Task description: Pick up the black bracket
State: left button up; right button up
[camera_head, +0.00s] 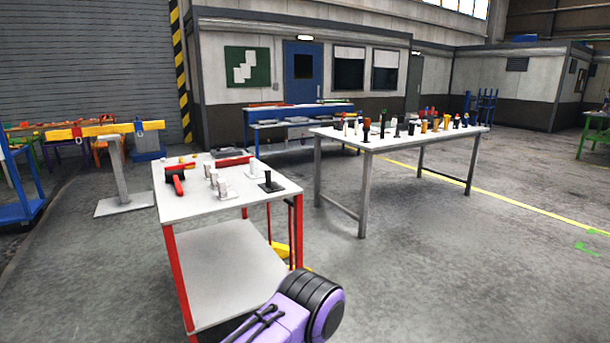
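A black bracket (268,183) with a flat base and an upright part stands near the right front corner of a small white-topped table with red legs (208,208). Several small black pieces (366,128) also stand among other parts on a larger table farther back; their shapes are too small to tell. Neither of my grippers shows in this view, so whether they are open or shut is hidden.
White pieces (222,188) stand left of the bracket, with a red and black tool (175,180) at the left edge. The larger grey-legged table (385,141) stands behind to the right. The floor on the right is clear.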

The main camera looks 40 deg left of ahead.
aim_at(269, 186)
jog(key=u, duration=0.1)
jog(key=i, duration=1.45)
jog(key=u, duration=0.75)
jog(key=i, duration=0.8)
jog(key=u, duration=0.65)
